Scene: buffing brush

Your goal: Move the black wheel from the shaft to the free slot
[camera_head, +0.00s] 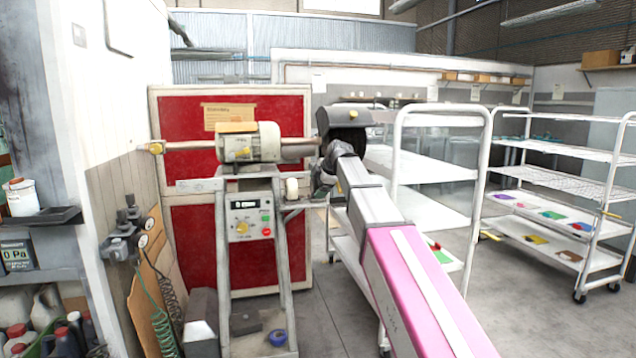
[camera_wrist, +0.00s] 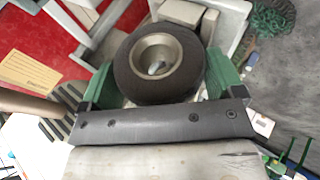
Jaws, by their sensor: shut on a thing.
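The black wheel (camera_wrist: 128,76) fills the middle of the wrist view, with its pale metal hub facing the camera. My gripper (camera_wrist: 160,82) is shut on it, one green finger on each side of the rim. In the head view a dark round shape under the grey hood (camera_head: 343,118) looks like the wheel (camera_head: 350,138), partly hidden by my arm. The machine's shaft (camera_head: 300,148) runs right from the motor (camera_head: 248,143) towards the hood. I cannot tell whether the wheel is still around the shaft. I cannot make out which slot is free.
A white trolley (camera_head: 430,215) stands close right of my arm. Another trolley (camera_head: 560,180) with coloured patches on its shelves stands farther right. A red panel (camera_head: 185,235) is behind the machine stand. Open grey floor lies between and in front of the trolleys.

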